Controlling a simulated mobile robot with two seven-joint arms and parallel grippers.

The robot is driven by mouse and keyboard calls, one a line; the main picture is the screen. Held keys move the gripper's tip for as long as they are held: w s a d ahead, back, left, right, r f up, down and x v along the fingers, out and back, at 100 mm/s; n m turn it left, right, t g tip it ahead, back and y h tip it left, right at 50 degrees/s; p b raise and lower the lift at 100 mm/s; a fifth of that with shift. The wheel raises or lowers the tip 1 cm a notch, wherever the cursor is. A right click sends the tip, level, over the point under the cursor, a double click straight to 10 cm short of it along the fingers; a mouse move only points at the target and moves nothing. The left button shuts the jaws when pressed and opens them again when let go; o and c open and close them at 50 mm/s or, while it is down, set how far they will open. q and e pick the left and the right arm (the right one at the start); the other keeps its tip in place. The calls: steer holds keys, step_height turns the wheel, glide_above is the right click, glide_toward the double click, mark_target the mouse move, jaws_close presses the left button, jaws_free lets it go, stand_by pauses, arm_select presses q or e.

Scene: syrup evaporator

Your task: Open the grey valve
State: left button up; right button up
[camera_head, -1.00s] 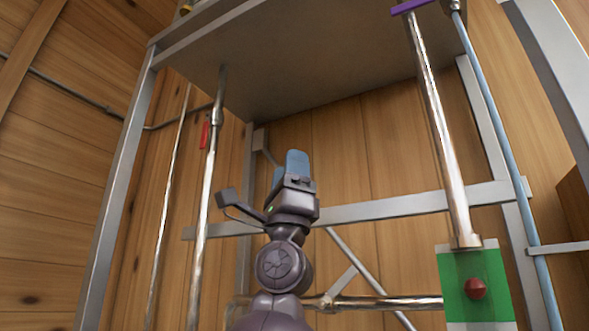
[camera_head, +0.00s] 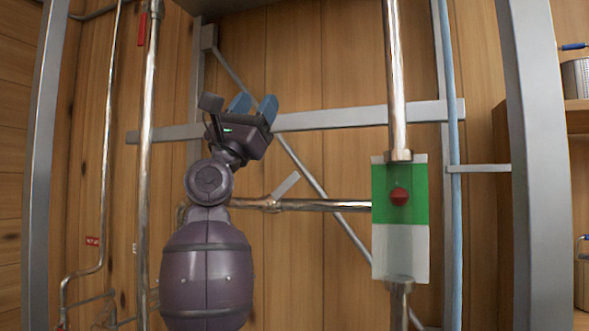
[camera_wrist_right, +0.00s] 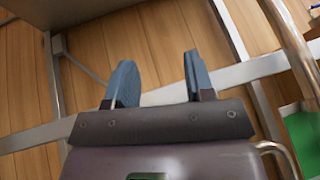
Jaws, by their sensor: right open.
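A short flat grey lever (camera_head: 286,186), which looks like the grey valve's handle, slants up to the right from the horizontal metal pipe (camera_head: 330,205) in the head view. My right gripper (camera_head: 253,107) is up and to the left of this lever, in front of the grey cross bar. Its two blue fingers are apart with nothing between them, as the right wrist view (camera_wrist_right: 160,78) also shows. The lever cannot be made out in the wrist view. My left gripper is not in view.
A green and white box (camera_head: 400,222) with a red ball-like part joins the pipe's right end. Grey frame posts (camera_head: 533,150) and a vertical pipe (camera_head: 148,130) stand at the sides. A red handle (camera_head: 141,28) is at the upper left. A plank wall is behind.

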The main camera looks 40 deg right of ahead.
steer(key=w+d+f+m+t+y+p, duration=0.2)
steer(key=w+d+f+y, duration=0.3)
steer(key=f, duration=0.2)
steer(key=m+y+p, duration=0.2)
steer(key=y, duration=0.2)
glide_toward(287, 183)
steer(key=d, duration=0.2)
steer(key=p+x, duration=0.1)
steer(key=x, duration=0.3)
steer(key=p+x, duration=0.1)
steer(key=x, duration=0.4)
steer(key=shift+w+a+r, duration=0.1)
steer(key=shift+w+r, duration=0.1)
steer(key=shift+r, duration=0.05)
steer(key=shift+w+d, duration=0.15)
steer(key=shift+d, duration=0.35)
steer(key=shift+d+n, duration=0.1)
steer(key=shift+n, duration=0.2)
jaws_close()
